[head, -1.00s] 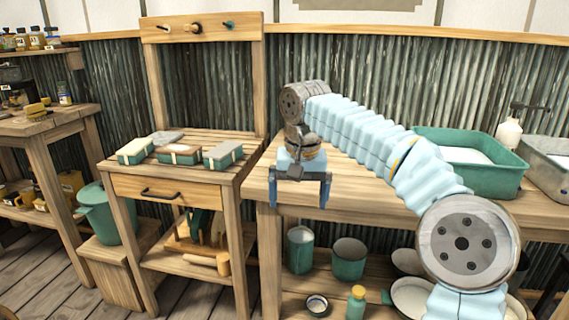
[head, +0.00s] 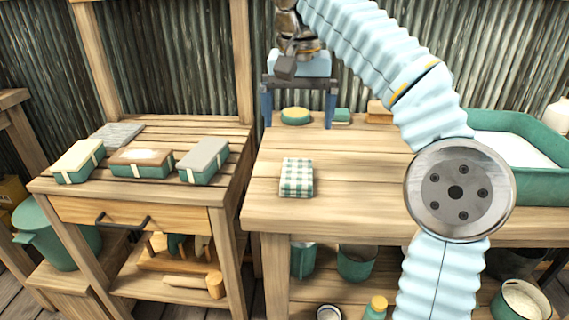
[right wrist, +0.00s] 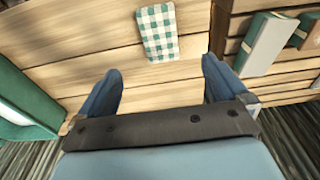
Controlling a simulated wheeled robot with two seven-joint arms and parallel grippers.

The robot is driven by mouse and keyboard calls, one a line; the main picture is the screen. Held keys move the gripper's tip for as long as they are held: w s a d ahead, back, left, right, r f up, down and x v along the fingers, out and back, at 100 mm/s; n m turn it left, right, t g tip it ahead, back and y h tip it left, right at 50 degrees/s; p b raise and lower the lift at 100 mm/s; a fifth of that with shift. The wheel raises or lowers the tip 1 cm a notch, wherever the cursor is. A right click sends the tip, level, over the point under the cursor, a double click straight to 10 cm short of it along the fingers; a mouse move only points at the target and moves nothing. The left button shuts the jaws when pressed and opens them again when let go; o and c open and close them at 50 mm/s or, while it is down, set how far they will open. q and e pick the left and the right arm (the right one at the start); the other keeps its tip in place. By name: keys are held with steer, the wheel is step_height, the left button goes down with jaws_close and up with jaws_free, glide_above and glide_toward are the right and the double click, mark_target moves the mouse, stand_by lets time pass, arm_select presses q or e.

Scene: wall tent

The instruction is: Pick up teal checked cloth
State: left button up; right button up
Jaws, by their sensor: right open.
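The teal checked cloth (head: 297,178) is a small folded rectangle in teal and white check. It lies flat near the front left of the wooden counter (head: 350,210). It also shows in the right wrist view, at the top middle (right wrist: 157,32), beyond the fingertips. My right gripper (head: 299,122) is open and empty, above the counter. In the head view it shows above and behind the cloth, apart from it. In the right wrist view its two fingers (right wrist: 162,72) are spread wide with bare wood between them. My left gripper is not in view.
A green dish (head: 295,116) and small blocks stand at the counter's back. A teal basin (head: 520,150) stands on the right. A lower wooden stand (head: 70,195) on the left holds several wrapped blocks. The counter around the cloth is clear.

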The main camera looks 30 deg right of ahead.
mark_target(297, 171)
steer(key=f+b, duration=0.1)
steer(key=f, duration=0.3)
steer(key=w+f+b, duration=0.1)
steer(key=f, duration=0.4)
steer(key=d+f+b, duration=0.1)
steer(key=f, duration=0.3)
steer(key=shift+w+f, duration=0.2)
steer(key=shift+c, duration=0.2)
steer(key=c, duration=1.1)
steer(key=shift+o, duration=0.2)
steer(key=shift+r, duration=0.5)
steer(key=r, duration=0.1)
steer(key=r+p, duration=0.1)
steer(key=r, duration=0.1)
steer(key=shift+a+r, duration=0.15)
steer(key=shift+a, duration=0.2)
steer(key=a+r, duration=0.1)
steer(key=r, duration=0.1)
steer(key=s+a+r+p, duration=0.1)
steer(key=a+r, duration=0.1)
steer(key=shift+s+a+r, duration=0.2)
steer(key=shift+a+r, duration=0.05)
steer(key=shift+a, duration=0.05)
steer(key=s+a+r+p, duration=0.1)
steer(key=s+a+r, duration=0.2)
steer(key=a, duration=0.6)
steer(key=shift+s+r, duration=0.25)
steer(key=shift+r, duration=0.4)
